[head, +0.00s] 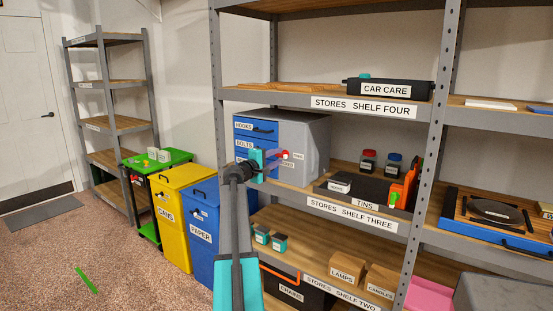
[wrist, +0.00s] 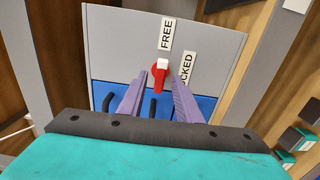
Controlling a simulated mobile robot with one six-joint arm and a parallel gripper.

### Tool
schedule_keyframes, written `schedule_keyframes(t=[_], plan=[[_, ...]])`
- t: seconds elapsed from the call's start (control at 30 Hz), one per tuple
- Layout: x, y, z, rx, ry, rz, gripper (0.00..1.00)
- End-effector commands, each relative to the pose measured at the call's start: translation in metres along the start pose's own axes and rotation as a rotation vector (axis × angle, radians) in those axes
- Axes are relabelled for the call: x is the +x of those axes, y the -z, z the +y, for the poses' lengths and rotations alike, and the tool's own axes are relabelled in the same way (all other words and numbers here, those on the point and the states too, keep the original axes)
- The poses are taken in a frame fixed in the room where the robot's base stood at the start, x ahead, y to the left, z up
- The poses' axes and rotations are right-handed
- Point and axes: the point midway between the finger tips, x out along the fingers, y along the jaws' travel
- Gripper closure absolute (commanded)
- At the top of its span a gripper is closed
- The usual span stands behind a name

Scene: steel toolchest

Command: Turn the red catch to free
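The red catch (wrist: 158,77), with a white tip, is on the grey side of a cabinet with blue drawers. In the wrist view its white tip points up, towards the FREE label (wrist: 167,33). The LOCKED label (wrist: 185,70) is to its right, partly hidden by a finger. My gripper (wrist: 159,83) is open, its two purple fingers on either side of the catch with what looks like a small gap at each side. Whether either finger touches the catch is unclear.
The cabinet stands on shelf three. Right of it are a dark TINS tray (head: 365,204) and jars (head: 368,161). Shelf four (head: 320,103) is above. Yellow (head: 177,205) and blue (head: 203,235) bins stand at the left, below the arm.

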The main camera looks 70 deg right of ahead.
Motion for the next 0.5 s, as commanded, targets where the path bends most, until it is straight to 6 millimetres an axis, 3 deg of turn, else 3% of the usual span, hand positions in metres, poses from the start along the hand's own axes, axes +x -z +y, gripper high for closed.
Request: schedule_keyframes(t=[0.27, 0.5], plan=[[-0.002, 0.000, 0.000, 0.001, 0.000, 0.001, 0.69], [-0.018, 0.000, -0.001, 0.002, 0.000, 0.002, 0.69]])
